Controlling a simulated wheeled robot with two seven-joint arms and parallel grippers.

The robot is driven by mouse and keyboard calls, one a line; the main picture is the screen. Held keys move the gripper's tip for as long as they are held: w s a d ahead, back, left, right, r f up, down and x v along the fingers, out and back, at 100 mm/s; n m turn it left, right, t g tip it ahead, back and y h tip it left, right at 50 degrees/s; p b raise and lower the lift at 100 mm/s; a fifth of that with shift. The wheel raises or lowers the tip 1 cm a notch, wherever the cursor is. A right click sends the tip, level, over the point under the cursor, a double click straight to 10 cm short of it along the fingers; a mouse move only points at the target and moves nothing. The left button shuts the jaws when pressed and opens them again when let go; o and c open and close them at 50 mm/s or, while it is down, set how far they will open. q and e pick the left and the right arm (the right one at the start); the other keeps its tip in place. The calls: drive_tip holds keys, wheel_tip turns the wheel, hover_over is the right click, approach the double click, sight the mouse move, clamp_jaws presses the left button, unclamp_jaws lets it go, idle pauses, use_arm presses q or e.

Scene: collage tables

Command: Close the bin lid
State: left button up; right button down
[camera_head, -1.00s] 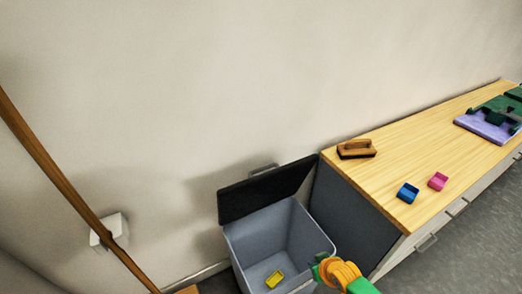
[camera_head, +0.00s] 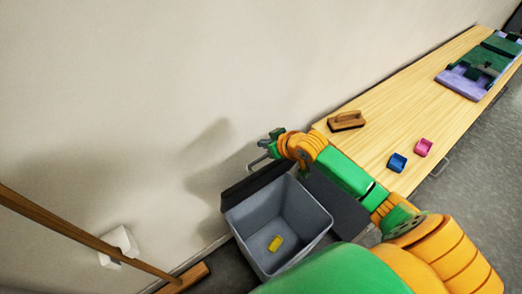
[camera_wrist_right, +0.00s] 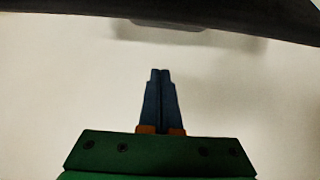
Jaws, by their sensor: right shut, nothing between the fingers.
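The grey bin (camera_head: 262,218) stands on the floor between the wall and the end of the wooden counter. Its black lid (camera_head: 250,186) is up, hinged along the wall side, and the bin's mouth is open. A small yellow piece (camera_head: 275,243) lies inside on the bottom. My right gripper (camera_head: 264,144) is over the wall side of the lid, near its upper edge, with the arm reaching across the counter end. In the right wrist view, its fingers (camera_wrist_right: 160,80) are shut together and empty, with the lid's dark edge (camera_wrist_right: 230,14) across the top. My left gripper is not in view.
The wooden counter (camera_head: 395,120) holds a brown wooden block (camera_head: 346,121), a blue piece (camera_head: 397,162), a pink piece (camera_head: 423,147) and a purple and green item (camera_head: 470,80). A wooden pole (camera_head: 80,232) leans at the left by a white wall fixture (camera_head: 118,246).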

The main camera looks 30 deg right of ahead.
sight(262, 157)
drive_tip(key=f, duration=0.2)
drive_tip(key=w+f, duration=0.1)
drive_tip(key=f, duration=0.2)
drive_tip(key=shift+w+a+f, duration=0.15)
drive_tip(key=shift+w+f, duration=0.2)
drive_tip(key=shift+s, duration=0.25)
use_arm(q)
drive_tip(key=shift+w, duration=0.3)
use_arm(e)
drive_tip(key=shift+f, duration=0.15)
drive_tip(key=shift+w, duration=0.15)
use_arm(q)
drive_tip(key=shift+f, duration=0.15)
use_arm(e)
drive_tip(key=shift+f, duration=0.15)
